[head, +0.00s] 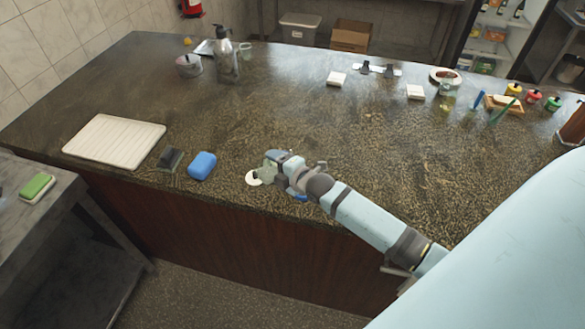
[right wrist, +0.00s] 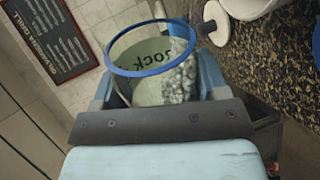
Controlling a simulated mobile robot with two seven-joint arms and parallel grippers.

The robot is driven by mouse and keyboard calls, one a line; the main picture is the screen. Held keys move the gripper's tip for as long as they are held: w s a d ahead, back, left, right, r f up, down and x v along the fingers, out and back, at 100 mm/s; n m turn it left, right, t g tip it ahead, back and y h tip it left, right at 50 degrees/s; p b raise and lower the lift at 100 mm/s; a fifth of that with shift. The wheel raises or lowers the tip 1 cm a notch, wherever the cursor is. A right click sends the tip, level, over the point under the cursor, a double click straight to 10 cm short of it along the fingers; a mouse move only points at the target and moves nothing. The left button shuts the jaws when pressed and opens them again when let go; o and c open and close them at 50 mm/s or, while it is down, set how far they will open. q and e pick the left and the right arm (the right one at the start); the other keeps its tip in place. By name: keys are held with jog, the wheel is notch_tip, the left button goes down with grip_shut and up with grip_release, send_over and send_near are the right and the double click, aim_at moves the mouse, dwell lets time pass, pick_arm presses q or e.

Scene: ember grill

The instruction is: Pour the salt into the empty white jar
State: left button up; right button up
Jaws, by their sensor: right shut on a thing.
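My right gripper (head: 272,165) is shut on a clear jar (right wrist: 150,70) with a blue rim and a greenish label that ends in "ock". Whitish, grainy salt (right wrist: 172,82) shows inside it, and the jar looks tilted in the head view (head: 266,170). A small white round thing (head: 253,178), perhaps the white jar, is on the counter just left of the held jar, partly hidden. In the right wrist view, white round things show at the upper right, one small (right wrist: 216,22) and one larger (right wrist: 248,6); I cannot tell which is the white jar. My left gripper is out of view.
A blue block (head: 202,165), a dark block (head: 170,159) and a white board (head: 115,140) lie to the left on the counter (head: 240,115). A blue thing (head: 301,197) is partly hidden under my arm. The middle of the counter is clear.

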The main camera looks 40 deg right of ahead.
jog(key=shift+d+r, duration=0.1)
jog(key=shift+r, duration=0.05)
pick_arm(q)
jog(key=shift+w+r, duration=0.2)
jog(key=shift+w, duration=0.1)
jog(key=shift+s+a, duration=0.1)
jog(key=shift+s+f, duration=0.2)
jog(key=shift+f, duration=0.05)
pick_arm(e)
jog(key=shift+d+r+m, duration=0.1)
jog(key=shift+m, duration=0.2)
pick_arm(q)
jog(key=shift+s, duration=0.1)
pick_arm(e)
jog(key=shift+r, duration=0.1)
pick_arm(q)
jog(key=shift+p, duration=0.3)
pick_arm(e)
jog(key=shift+d+m, duration=0.1)
jog(key=shift+m, duration=0.2)
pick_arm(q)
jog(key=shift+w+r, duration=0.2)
pick_arm(e)
jog(key=shift+r+y, duration=0.15)
jog(key=shift+y, duration=0.25)
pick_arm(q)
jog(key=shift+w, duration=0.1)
pick_arm(e)
jog(key=shift+w+d, duration=0.1)
